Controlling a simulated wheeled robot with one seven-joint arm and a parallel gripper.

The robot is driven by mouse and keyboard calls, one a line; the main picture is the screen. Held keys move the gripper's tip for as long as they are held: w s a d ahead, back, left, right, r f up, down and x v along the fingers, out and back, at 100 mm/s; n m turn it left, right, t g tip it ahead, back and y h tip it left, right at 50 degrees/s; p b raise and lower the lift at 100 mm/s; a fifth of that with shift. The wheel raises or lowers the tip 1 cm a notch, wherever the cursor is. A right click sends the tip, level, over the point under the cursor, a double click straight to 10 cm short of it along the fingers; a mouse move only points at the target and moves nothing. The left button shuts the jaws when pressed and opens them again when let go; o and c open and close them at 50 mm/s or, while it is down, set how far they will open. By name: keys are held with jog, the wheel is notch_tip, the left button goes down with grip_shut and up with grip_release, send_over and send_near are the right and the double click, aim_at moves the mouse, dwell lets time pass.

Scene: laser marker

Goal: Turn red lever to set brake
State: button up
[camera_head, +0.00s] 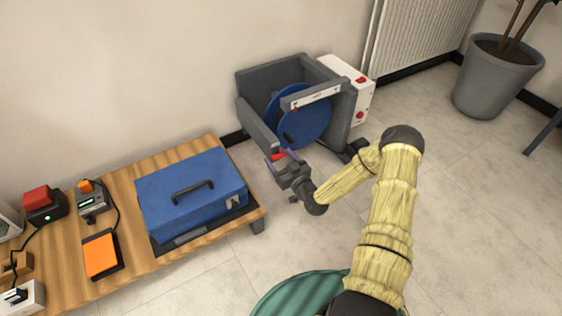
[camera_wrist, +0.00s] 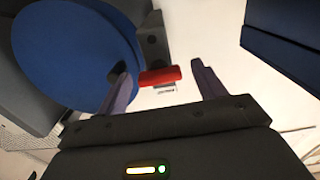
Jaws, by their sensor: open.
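The red lever (camera_wrist: 160,76) shows in the wrist view as a short red bar below a dark bracket. My gripper (camera_wrist: 158,80) is open, with one finger on each side of the lever. I cannot tell whether either finger touches it. In the head view my gripper (camera_head: 282,160) is at the front left of a grey machine (camera_head: 262,82) with a blue disc (camera_head: 308,122). A small red patch of the lever (camera_head: 277,156) shows there between the fingers. Most of the lever is hidden by my gripper in that view.
A white control box (camera_head: 352,84) with red buttons is on the machine's right side. A wooden table (camera_head: 160,268) at left holds a blue case (camera_head: 190,208), an orange pad (camera_head: 101,256) and small devices. A plant pot (camera_head: 495,82) stands at right. Floor at lower right is clear.

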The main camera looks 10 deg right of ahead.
jog(key=c, duration=1)
jog(key=shift+m+p, duration=0.5)
jog(key=shift+p, duration=0.05)
jog(key=m+p, duration=0.2)
jog(key=shift+r+m, duration=0.15)
jog(key=shift+m, duration=0.15)
jog(key=m+p, duration=0.3)
jog(key=m, duration=0.5)
jog(key=m+p, duration=0.1)
jog(key=m, duration=0.5)
jog(key=shift+s+f+p, duration=0.1)
jog(key=shift+f+p, duration=0.15)
jog(key=shift+p, duration=0.15)
jog(key=shift+o, duration=0.2)
jog(key=shift+a+m, duration=0.1)
jog(key=shift+m, duration=0.2)
